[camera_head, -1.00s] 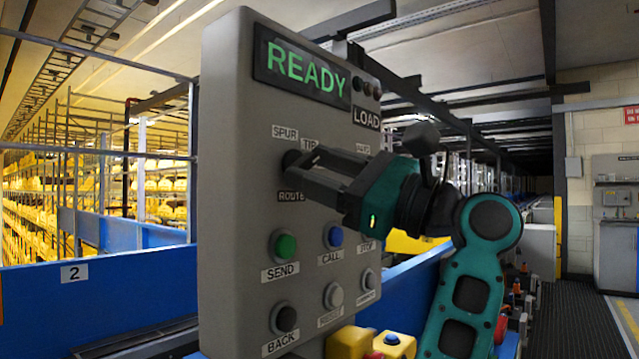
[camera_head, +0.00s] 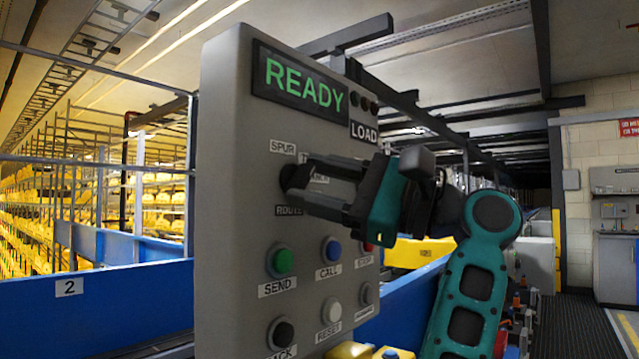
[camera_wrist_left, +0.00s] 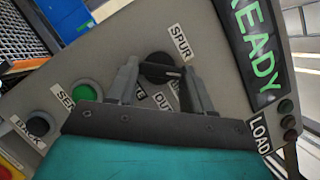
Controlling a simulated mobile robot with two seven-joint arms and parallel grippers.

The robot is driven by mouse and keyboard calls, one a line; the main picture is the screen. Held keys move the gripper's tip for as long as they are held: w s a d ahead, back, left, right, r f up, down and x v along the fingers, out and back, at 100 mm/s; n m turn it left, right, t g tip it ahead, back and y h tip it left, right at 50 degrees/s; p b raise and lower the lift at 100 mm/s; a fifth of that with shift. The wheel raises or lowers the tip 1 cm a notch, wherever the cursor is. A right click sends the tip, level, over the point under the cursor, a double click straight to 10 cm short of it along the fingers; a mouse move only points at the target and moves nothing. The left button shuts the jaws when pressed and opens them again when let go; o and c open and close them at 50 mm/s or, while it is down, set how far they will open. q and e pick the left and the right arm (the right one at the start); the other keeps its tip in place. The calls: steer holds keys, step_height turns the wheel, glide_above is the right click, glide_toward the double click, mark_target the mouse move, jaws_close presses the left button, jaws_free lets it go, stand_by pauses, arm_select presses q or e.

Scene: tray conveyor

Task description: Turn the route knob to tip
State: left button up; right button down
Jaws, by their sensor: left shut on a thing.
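The grey control panel (camera_head: 225,215) faces me with a green READY display (camera_head: 303,84). The route knob (camera_head: 290,178) is a dark round knob between the SPUR label (camera_head: 283,147) and the ROUTE label. My left gripper (camera_head: 298,188) is shut on the knob, its fingers along the panel face. In the left wrist view the knob (camera_wrist_left: 158,68) shows between the fingertips, with the SPUR label (camera_wrist_left: 181,42) beside it. The fingers partly cover the TIP label and the knob's pointer, so I cannot tell its exact setting. My right gripper is not in view.
A red STOP button (camera_head: 367,246) is close under my left gripper. A blue conveyor wall (camera_head: 130,305) runs behind.

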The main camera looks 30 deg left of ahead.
arm_select(q)
steer(key=o, duration=1)
steer(key=shift+o, duration=0.2)
steer(key=shift+d, duration=0.15)
steer(key=v, duration=1.2)
steer(key=shift+d+f+p, duration=0.2)
steer(key=shift+d+p, duration=0.05)
steer(key=shift+p, duration=0.1)
steer(key=shift+w, duration=0.1)
